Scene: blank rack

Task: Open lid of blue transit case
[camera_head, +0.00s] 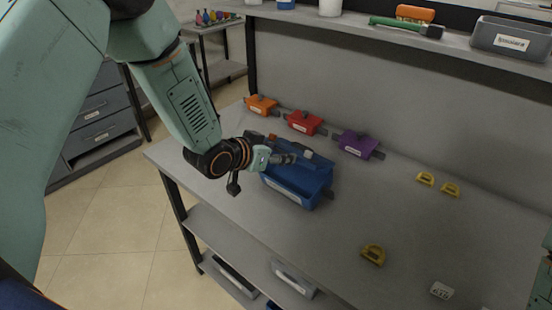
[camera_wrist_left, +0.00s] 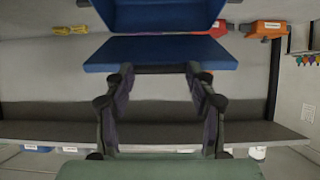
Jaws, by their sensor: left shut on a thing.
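The blue transit case (camera_head: 298,184) stands on the grey workbench, left of the middle in the head view. Its front faces me and has a pale label strip. Its lid (camera_head: 316,160) looks raised at the back of the case; the exact angle is hard to tell. My left gripper (camera_head: 288,158) reaches in from the left over the case and is shut on the lid's edge. In the left wrist view the fingers (camera_wrist_left: 160,72) meet the dark edge of the flat blue lid (camera_wrist_left: 160,52), with the case body (camera_wrist_left: 158,14) beyond a gap. My right gripper is out of view.
Orange (camera_head: 262,104), red (camera_head: 306,122) and purple (camera_head: 360,144) cases stand in a row behind. Yellow pieces (camera_head: 373,254) and a small white labelled block (camera_head: 442,290) lie on the workbench (camera_head: 330,235) to the right. A loaded shelf (camera_head: 460,45) runs above the back.

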